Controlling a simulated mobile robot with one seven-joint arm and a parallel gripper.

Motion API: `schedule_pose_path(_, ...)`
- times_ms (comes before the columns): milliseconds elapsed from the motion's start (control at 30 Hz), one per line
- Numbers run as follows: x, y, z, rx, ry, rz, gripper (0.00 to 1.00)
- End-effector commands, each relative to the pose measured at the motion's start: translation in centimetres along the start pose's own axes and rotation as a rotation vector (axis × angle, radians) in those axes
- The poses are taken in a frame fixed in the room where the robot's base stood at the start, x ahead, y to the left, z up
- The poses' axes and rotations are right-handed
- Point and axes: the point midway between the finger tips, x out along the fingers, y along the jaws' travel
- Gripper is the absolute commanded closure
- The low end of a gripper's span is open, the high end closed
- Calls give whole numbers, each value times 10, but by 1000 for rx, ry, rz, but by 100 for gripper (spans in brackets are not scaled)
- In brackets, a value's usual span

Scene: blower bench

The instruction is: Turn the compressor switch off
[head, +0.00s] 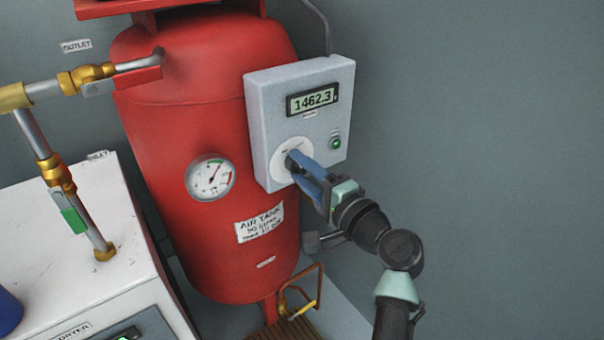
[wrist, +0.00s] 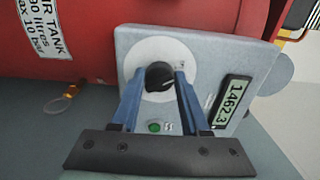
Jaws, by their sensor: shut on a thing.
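The compressor switch is a black rotary knob (wrist: 159,77) on a round white plate (head: 283,160) on the grey control box (head: 262,115). My gripper (head: 293,165) reaches the plate from the lower right. In the wrist view its two blue fingers (wrist: 160,84) stand on either side of the knob and are shut on it. In the head view the fingers hide most of the knob. The marks around the knob are too small to read. A green light (head: 336,143) on the box appears lit; it also shows in the wrist view (wrist: 154,127).
The box display (head: 312,99) reads 1462.3. The box is mounted against the red air tank (head: 165,120), which has a pressure gauge (head: 210,178). A white dryer (head: 85,240) and pipes (head: 60,180) stand at left. Space right of the box is clear up to the grey wall.

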Motion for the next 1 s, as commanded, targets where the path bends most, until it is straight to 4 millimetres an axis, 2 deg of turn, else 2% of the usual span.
schedule_pose_path(467,-1,2,-1,-17,1,4,100)
schedule_pose_path(500,-1,2,-1,-17,1,3,53)
schedule_pose_path(667,-1,1,0,-16,1,3,25)
schedule_pose_path(1000,-3,0,0,-15,1,1,25)
